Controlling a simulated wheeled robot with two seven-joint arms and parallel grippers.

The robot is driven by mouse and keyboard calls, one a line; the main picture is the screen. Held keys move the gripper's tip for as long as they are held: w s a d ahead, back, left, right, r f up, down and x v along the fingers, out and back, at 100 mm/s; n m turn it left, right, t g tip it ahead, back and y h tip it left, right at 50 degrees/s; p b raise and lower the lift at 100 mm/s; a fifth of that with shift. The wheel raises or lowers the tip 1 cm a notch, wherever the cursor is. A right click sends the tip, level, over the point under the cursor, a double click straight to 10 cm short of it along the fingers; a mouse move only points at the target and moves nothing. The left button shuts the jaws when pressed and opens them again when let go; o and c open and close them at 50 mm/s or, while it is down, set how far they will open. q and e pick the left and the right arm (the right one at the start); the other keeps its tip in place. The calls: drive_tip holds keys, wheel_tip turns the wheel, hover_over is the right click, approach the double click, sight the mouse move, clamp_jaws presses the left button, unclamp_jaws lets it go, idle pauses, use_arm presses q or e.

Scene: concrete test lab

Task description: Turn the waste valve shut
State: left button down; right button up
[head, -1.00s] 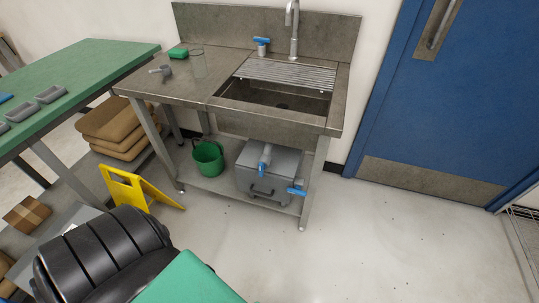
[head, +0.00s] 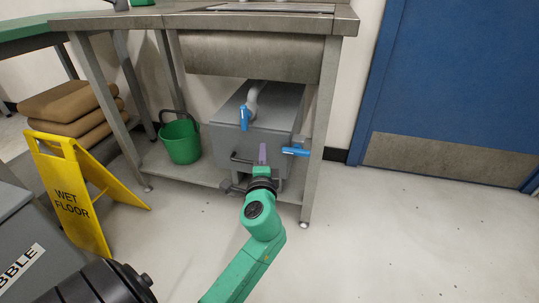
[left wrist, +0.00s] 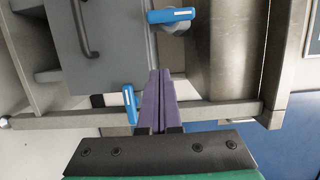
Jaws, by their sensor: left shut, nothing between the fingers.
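Two blue valve handles show under the sink, and no label tells which is the waste valve. One upright blue handle (head: 243,117) hangs on a grey pipe at the front of the grey box (head: 226,112). The other blue handle (head: 296,151) lies level at the box's right side, by the table leg. In the left wrist view, turned sideways, they are the upper handle (left wrist: 171,15) and the lower handle (left wrist: 129,104). My left gripper (head: 262,153) is shut and empty, its purple fingers (left wrist: 160,75) between the two handles in the picture. Contact is not visible.
The sink table's right leg (head: 317,150) stands beside the level handle. A green bucket (head: 180,142) is on the lower shelf (head: 160,165), left of the box. A yellow wet floor sign (head: 65,195) stands at left. The floor (head: 400,230) at right is clear.

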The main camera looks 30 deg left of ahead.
sight(245, 117)
use_arm(q)
drive_tip(key=w+a, duration=0.2)
drive_tip(key=a, duration=0.1)
drive_tip(key=w+a+b, duration=0.1)
drive_tip(key=w+a, duration=0.1)
drive_tip(key=a, duration=0.1)
drive_tip(key=w+a+b, duration=0.1)
drive_tip(key=w+a, duration=0.2)
drive_tip(key=shift+w+r, duration=0.1)
drive_tip(key=shift+a, duration=0.1)
use_arm(e)
drive_tip(key=w+r+t, duration=0.4)
drive_tip(key=w+r, duration=0.4)
drive_tip(key=shift+d+r+y, duration=0.15)
drive_tip(key=shift+d+y, duration=0.1)
drive_tip(key=shift+y, duration=0.05)
use_arm(q)
drive_tip(key=shift+b, duration=0.3)
